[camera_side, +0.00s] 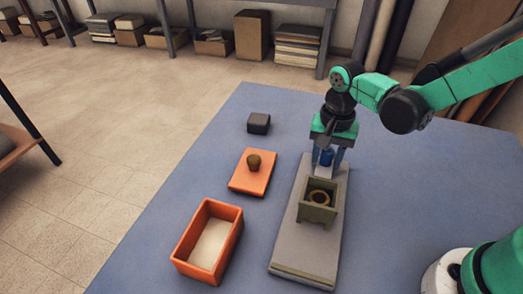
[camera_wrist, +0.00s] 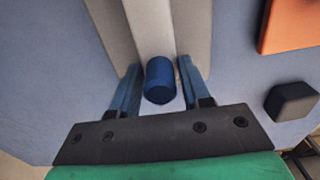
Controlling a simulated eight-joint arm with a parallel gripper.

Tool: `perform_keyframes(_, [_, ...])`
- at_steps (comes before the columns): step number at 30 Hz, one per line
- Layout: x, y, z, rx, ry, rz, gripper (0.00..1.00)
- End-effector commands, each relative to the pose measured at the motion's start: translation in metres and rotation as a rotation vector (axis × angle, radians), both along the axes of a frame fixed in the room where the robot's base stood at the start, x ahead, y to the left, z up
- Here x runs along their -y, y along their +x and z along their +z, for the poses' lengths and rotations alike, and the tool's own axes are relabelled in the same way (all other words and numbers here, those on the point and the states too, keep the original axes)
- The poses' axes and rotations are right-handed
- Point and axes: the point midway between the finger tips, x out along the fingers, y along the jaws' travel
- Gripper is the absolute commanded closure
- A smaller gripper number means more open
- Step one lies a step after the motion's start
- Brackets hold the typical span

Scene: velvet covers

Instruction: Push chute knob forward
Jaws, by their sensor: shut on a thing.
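The chute is a long grey track (camera_side: 293,240) on the blue mat. An olive open box (camera_side: 320,212) with a round tan ring inside sits on it. The blue chute knob (camera_side: 326,158) stands at the track's far end, on or beside a pale strip (camera_side: 323,173) leading toward the box. My gripper (camera_side: 327,164) points down there, with one finger on each side of the knob, shut on it. The wrist view shows the blue knob (camera_wrist: 159,82) between my two blue fingers (camera_wrist: 158,76). Exact finger contact is hard to see.
Left of the chute are an orange slab (camera_side: 243,183) with a brown knob, a dark block (camera_side: 259,123) and an open orange bin (camera_side: 190,231) with a pale floor. The blue mat (camera_side: 200,165) is otherwise clear. Shelves and boxes stand far back.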

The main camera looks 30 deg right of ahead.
Motion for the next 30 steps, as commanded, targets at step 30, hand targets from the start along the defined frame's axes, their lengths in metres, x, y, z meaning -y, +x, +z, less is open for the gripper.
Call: perform_keyframes(30, [-0.040,-0.040,0.000,0.000,0.001,0.001,0.88])
